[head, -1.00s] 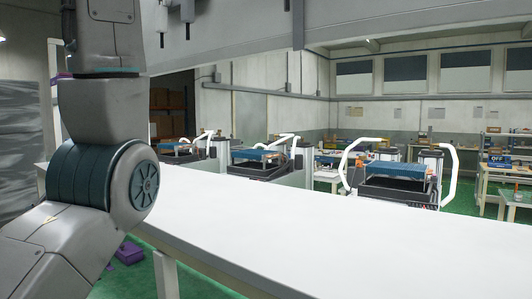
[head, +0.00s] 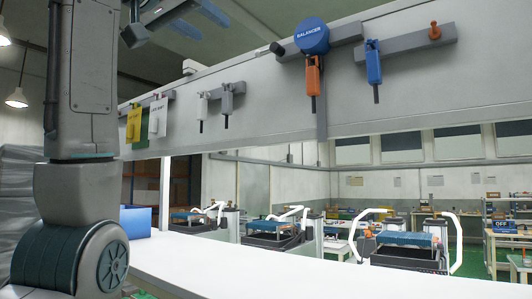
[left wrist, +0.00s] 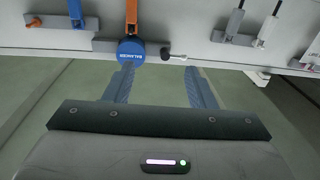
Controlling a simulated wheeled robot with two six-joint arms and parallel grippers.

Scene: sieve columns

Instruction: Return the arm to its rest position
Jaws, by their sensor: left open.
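My left arm (head: 85,75) rises along the left side of the head view, with its round joint low at the left edge. My left gripper (left wrist: 160,72) is open in the left wrist view. Its two blue fingers are apart with nothing between them. In the head view the gripper shows only in part, at the top edge, and its upper part is cut off. My right arm and gripper are not in view.
A grey overhead beam (head: 270,100) crosses the view. From it hang a blue balancer (head: 312,36) with an orange tool (head: 313,76), a blue tool (head: 373,62), and cards (head: 157,115). A white table (head: 230,268) lies below; a blue bin (head: 136,221) shows beyond the arm.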

